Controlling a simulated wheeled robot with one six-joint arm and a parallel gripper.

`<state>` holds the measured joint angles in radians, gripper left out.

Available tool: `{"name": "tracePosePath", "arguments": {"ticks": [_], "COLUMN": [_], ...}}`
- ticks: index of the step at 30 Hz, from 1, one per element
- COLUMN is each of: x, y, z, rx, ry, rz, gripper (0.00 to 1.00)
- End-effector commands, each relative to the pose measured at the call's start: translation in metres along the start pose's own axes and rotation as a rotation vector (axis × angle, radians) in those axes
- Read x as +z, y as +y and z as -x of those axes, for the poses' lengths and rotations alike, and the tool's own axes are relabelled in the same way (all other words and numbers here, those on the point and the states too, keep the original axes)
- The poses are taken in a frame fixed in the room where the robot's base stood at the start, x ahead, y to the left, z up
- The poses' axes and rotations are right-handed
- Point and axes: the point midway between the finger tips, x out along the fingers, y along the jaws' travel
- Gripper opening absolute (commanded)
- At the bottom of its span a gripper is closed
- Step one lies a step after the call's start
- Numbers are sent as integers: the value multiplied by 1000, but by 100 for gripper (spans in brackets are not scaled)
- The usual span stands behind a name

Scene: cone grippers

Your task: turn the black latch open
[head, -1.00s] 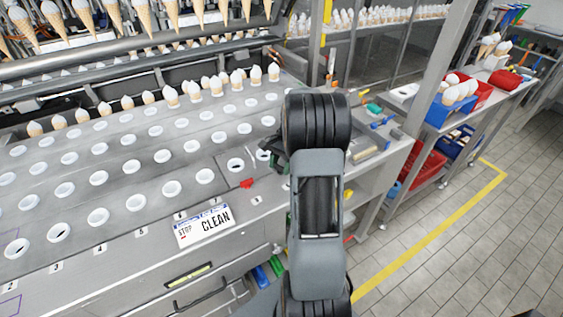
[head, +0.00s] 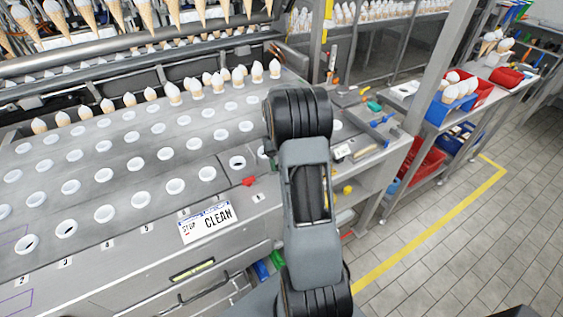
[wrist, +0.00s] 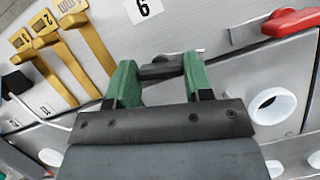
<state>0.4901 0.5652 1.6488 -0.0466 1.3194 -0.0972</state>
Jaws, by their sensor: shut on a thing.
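The black latch (wrist: 160,69) shows in the wrist view, just below the label 6 on the metal panel. My gripper (wrist: 158,76) has its two green fingers on either side of the latch and is shut on it.
A red latch (wrist: 292,22) sits to the right; it also shows in the head view (head: 249,181). White ring (wrist: 272,106) is close by the gripper. Yellow numbered tools (wrist: 58,62) lie at the left. A CLEAN/STOP sign (head: 206,222) lies on the machine's front.

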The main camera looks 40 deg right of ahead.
Motion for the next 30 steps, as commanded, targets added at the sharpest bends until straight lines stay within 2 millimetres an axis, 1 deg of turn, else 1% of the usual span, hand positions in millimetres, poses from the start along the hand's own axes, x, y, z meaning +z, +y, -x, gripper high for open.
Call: {"name": "tracePosePath", "arguments": {"ticks": [6, 12, 28, 29, 30], "x": [0, 0, 0, 0, 0], "y": [0, -1, -1, -1, -1], "z": [1, 1, 1, 1, 1], "rx": [41, 61, 68, 68, 68], "ry": [3, 3, 4, 4, 4], "rz": [98, 146, 163, 163, 163], "gripper": [23, 23, 23, 48, 52]}}
